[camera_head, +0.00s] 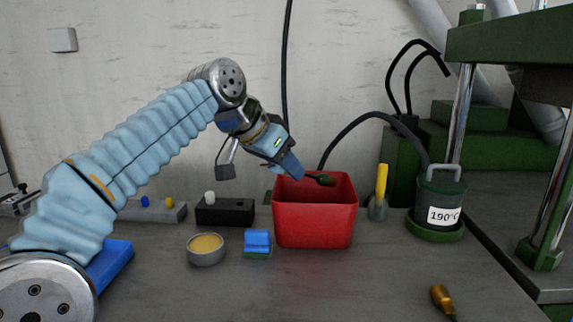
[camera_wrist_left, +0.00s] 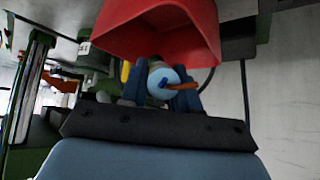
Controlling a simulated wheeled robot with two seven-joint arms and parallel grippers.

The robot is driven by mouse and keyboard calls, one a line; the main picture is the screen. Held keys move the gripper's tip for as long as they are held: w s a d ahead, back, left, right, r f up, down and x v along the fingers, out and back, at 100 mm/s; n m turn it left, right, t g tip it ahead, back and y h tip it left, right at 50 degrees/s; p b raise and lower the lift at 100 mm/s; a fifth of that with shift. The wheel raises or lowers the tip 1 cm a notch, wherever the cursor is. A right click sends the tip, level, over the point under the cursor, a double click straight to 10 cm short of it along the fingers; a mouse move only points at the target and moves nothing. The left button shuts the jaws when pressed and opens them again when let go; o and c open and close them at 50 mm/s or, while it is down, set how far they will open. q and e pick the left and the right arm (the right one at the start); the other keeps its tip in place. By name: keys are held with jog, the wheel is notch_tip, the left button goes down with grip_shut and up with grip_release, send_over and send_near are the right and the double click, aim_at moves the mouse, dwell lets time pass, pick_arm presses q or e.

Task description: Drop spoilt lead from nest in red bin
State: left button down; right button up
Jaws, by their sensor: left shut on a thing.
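My left gripper (camera_head: 298,175) is over the red bin (camera_head: 315,222), its fingertips at about the height of the bin's rim. It is shut on the spoilt lead (camera_head: 322,180), whose dark green end sticks out to the right above the bin's opening. In the left wrist view the blue fingers of the gripper (camera_wrist_left: 160,92) stand on either side of a pale round piece with an orange strip. The red bin (camera_wrist_left: 160,35) fills the top of that view. The nest cannot be made out. My right gripper is not in view.
A blue block (camera_head: 257,241) and a bowl of yellow stuff (camera_head: 206,249) stand left of the bin. A yellow-handled tool (camera_head: 381,185) and a pot marked 190°C (camera_head: 440,208) stand right of it. A brass piece (camera_head: 442,298) lies in front. The green press (camera_head: 510,50) is at right.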

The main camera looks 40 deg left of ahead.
pick_arm(q)
jog(key=c, duration=0.8)
grip_release()
jog(key=shift+o, duration=0.2)
notch_tip(320, 180, up, 3)
jog(key=p, duration=0.2)
jog(key=shift+p, duration=0.35)
notch_tip(320, 180, up, 2)
jog(key=shift+p, duration=0.8)
jog(key=shift+r, duration=2.55)
